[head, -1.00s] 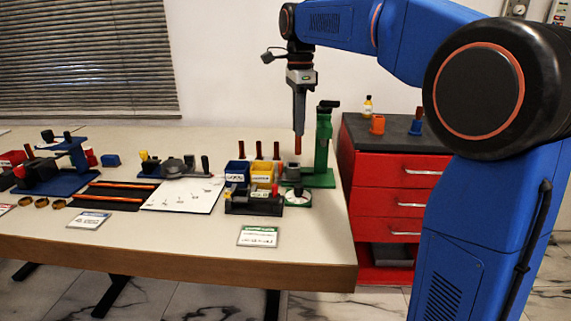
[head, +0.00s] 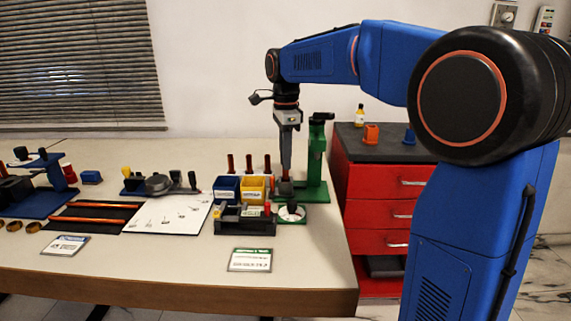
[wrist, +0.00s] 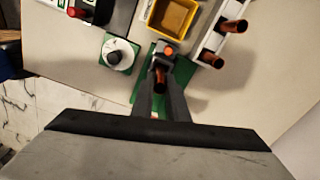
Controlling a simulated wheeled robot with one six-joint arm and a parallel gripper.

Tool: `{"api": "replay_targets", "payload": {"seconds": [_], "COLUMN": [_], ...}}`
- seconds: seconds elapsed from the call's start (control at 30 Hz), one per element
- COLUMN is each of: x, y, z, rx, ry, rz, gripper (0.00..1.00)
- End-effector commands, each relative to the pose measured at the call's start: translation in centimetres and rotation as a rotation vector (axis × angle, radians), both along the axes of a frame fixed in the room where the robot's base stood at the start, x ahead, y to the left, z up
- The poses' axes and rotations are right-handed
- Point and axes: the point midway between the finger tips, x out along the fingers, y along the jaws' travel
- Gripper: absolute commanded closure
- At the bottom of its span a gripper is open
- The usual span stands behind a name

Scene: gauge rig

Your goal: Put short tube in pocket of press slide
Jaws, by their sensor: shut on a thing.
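My gripper (head: 286,172) points straight down and is shut on the short copper-coloured tube (head: 285,179), which is upright. In the wrist view the tube (wrist: 160,79) shows between the two fingers. The press slide, a small dark grey block (head: 285,189), is right under the tube on the green base, left of the green press column (head: 315,152). The wrist view shows the grey block (wrist: 160,44) with a round orange spot on it, just beyond the tube. I cannot tell whether the tube's lower end is inside the pocket or just above it.
A white rack with upright copper tubes (head: 249,163) stands behind the blue bin (head: 226,189) and yellow bin (head: 252,190). A round dial (head: 291,213) on a green plate and a black holder (head: 243,223) are in front. A red cabinet (head: 377,182) stands at the right.

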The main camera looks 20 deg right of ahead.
Motion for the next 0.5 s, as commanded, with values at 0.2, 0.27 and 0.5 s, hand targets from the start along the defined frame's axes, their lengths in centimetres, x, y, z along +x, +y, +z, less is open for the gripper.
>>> {"api": "replay_targets", "payload": {"seconds": [0.2,0.27,0.5], "x": [0.0,0.0,0.0], "y": [0.0,0.0,0.0], "z": [-1.9,-1.9,-2.1], "rx": [0.000,0.000,0.000], "ry": [0.000,-0.001,0.000], "rz": [0.000,0.000,0.000], "gripper": [1.00,1.00,1.00]}}
